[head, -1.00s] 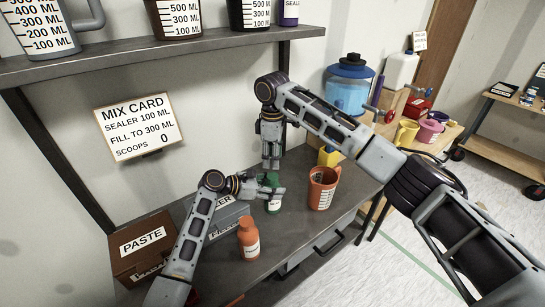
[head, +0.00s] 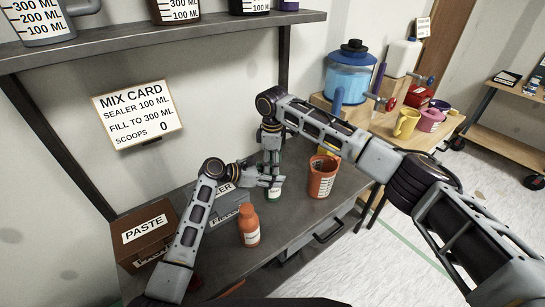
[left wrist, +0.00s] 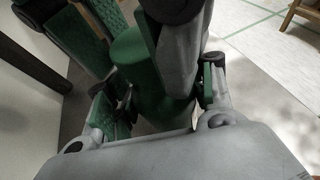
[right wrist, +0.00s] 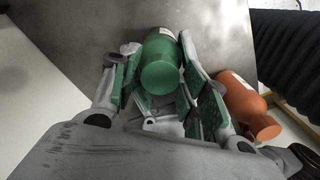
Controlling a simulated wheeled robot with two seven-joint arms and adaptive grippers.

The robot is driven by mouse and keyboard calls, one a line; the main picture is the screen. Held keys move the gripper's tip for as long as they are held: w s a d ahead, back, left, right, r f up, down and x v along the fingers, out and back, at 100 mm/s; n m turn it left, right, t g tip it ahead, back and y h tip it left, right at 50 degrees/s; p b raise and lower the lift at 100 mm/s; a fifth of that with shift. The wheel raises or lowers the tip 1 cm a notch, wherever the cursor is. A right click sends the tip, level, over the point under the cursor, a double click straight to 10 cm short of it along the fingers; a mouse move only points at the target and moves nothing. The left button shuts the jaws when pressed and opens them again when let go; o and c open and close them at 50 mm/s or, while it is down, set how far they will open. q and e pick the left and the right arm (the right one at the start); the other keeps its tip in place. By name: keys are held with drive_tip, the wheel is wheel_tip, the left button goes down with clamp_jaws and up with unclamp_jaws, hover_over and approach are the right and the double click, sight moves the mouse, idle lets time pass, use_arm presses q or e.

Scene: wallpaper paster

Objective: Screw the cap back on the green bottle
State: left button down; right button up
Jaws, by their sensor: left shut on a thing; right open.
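The green bottle (head: 274,193) stands on the grey table, mostly hidden by my grippers in the head view. My left gripper (head: 268,182) is shut on its side; the bottle also shows in the left wrist view (left wrist: 128,48). My right gripper (head: 271,165) points down from above, with its fingers open around the bottle's top. In the right wrist view the green bottle (right wrist: 165,52) lies between the open green pads. Its round green cap (right wrist: 160,76) appears to be on the neck; I cannot tell how tightly it sits.
An orange bottle (head: 249,226) stands just in front of the left gripper. An orange measuring cup (head: 322,177) stands to the right. A brown PASTE box (head: 148,232) and a grey box (head: 230,209) are at the left.

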drive_tip(key=shift+f, duration=0.2)
drive_tip(key=c, duration=0.9)
drive_tip(key=shift+o, duration=0.2)
drive_tip(key=shift+m, duration=0.3)
drive_tip(key=shift+m, duration=1.4)
drive_tip(key=o, duration=1.1)
